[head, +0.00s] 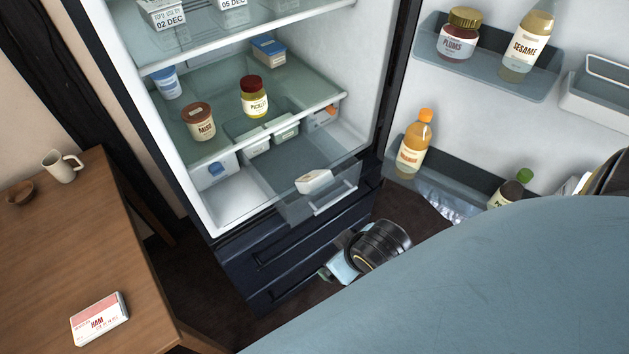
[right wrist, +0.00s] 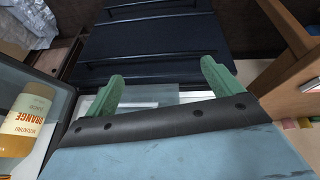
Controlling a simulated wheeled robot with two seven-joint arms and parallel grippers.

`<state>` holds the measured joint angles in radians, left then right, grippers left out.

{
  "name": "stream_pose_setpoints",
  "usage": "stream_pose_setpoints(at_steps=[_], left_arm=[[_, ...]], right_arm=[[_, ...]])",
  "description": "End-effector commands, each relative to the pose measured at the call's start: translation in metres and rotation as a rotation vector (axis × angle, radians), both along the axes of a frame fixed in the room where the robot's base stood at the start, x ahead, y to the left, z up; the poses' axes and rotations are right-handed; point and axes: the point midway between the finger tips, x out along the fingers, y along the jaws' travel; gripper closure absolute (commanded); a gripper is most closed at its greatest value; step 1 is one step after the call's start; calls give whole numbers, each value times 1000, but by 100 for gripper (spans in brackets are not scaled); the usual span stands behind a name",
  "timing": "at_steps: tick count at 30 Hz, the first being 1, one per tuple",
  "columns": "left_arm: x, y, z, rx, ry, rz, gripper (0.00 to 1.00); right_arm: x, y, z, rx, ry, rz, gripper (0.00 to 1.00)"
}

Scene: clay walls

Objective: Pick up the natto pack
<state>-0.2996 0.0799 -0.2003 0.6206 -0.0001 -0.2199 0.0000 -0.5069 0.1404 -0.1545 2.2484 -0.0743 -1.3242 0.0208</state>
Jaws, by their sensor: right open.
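A small white pack (head: 314,181), which may be the natto pack, lies near the front of the pulled-out clear drawer (head: 333,200) low in the fridge. Its label is too small to read. Two other white packs, one (head: 257,144) and another (head: 285,129), sit further back. My right gripper (head: 332,274) is below and in front of the drawer, by the dark lower drawers, apart from the packs. In the right wrist view its green fingers (right wrist: 165,88) are spread with nothing gripped between them. My left gripper is not in view.
The open fridge door on the right holds an orange bottle (head: 413,145), which also shows in the right wrist view (right wrist: 27,120). A wooden table (head: 50,250) with a ham pack (head: 100,319) and mug (head: 62,167) stands left. Jars, including miso (head: 198,121), stand on the glass shelf.

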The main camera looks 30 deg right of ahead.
Motion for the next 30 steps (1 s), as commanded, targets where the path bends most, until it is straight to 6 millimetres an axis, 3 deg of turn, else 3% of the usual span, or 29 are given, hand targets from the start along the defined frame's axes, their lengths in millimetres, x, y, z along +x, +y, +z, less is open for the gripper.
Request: stream_pose_setpoints(at_steps=[1,3,6,11,15,19,21,24,27,30], left_arm=[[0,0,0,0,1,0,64],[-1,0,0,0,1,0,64],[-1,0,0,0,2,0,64],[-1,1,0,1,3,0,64],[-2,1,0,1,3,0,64],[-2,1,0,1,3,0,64],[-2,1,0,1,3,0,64],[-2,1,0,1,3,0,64],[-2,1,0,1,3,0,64],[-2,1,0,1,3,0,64]], right_arm=[[21,-4,29,-33,-104,8,9],[55,-9,65,-95,-275,25,9],[97,-9,108,-171,-501,65,9],[149,5,175,-281,-850,180,9],[180,39,239,-390,-1189,379,9],[187,92,286,-497,-1494,691,9],[182,122,296,-555,-1618,900,9],[170,159,289,-632,-1725,1246,9],[159,180,260,-707,-1723,1631,9],[154,176,214,-774,-1590,2031,9]])
